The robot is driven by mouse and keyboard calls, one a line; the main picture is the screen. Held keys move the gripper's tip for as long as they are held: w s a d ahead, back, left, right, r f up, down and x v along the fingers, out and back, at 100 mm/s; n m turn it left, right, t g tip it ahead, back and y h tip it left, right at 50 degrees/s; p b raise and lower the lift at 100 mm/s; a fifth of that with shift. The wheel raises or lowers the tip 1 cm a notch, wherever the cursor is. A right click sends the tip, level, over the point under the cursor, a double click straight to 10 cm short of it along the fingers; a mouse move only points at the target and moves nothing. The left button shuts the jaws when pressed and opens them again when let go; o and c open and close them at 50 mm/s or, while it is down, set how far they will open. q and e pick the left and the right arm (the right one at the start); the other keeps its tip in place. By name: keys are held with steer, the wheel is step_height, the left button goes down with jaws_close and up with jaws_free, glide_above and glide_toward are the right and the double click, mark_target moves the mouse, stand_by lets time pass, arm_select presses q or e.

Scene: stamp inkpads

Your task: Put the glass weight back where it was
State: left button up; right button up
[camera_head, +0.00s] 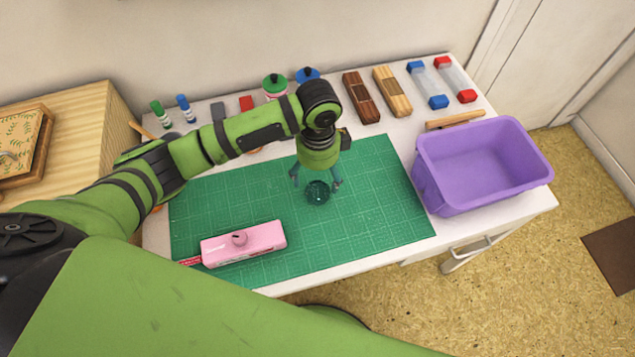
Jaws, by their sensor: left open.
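The glass weight (317,193) is a small round dark-teal piece on the green cutting mat (385,205), near the mat's middle. My left gripper (315,183) points down over it, with one finger on each side of its far edge. The fingers are spread open. From this view I cannot tell whether they touch the glass. My right gripper is not in view.
A purple bin (482,165) stands at the table's right end. Bottles, pads, wooden blocks (361,97) and clear tubes (455,79) line the back. The mat's right part is clear.

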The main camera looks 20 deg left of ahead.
mark_target(318, 189)
arm_select(q)
steer(key=shift+r, duration=2.8)
